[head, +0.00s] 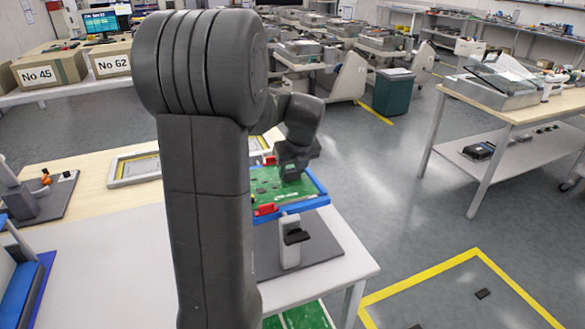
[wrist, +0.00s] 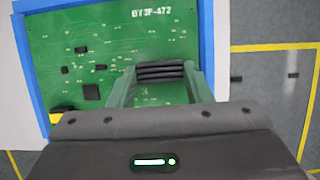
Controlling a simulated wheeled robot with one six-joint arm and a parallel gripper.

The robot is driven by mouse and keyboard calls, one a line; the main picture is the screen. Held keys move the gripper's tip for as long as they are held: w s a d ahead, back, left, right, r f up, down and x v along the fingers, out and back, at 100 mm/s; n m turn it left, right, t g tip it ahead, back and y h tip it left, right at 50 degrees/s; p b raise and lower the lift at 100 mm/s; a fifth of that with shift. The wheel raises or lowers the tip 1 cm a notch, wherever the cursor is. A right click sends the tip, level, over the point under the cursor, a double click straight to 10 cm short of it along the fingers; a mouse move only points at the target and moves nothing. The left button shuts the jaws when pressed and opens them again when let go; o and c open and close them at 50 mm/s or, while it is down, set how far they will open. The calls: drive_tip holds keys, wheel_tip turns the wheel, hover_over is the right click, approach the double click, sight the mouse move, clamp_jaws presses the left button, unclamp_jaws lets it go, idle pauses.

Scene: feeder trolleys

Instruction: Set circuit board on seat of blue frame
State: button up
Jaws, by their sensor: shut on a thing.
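The green circuit board (head: 262,186) appears within the outline of the blue frame (head: 316,186) on the work table. In the wrist view the board (wrist: 100,40), marked GY3F-472, lies between the blue frame's side bars (wrist: 26,75). I cannot tell whether it rests on the seat or hangs slightly above it. My gripper (head: 292,174) is over the board's right part. In the wrist view its two green-tinted fingers (wrist: 160,88) are shut on a black ribbed block (wrist: 160,72) on the board. My arm hides the frame's left part.
Red clamps (head: 265,209) sit at the frame's edge. A flat framed tray (head: 134,168) lies to the left. Open floor lies to the right, with a yellow-marked area (head: 455,262).

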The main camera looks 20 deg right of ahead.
drive_tip(key=shift+f, duration=0.6)
drive_tip(key=o, duration=1.3)
drive_tip(key=v, duration=1.4)
drive_tip(key=shift+w, duration=0.1)
drive_tip(key=shift+f, duration=0.1)
drive_tip(key=x, duration=1.3)
drive_tip(key=shift+w+f, duration=0.1)
drive_tip(key=shift+f, duration=0.25)
drive_tip(key=shift+r, duration=0.35)
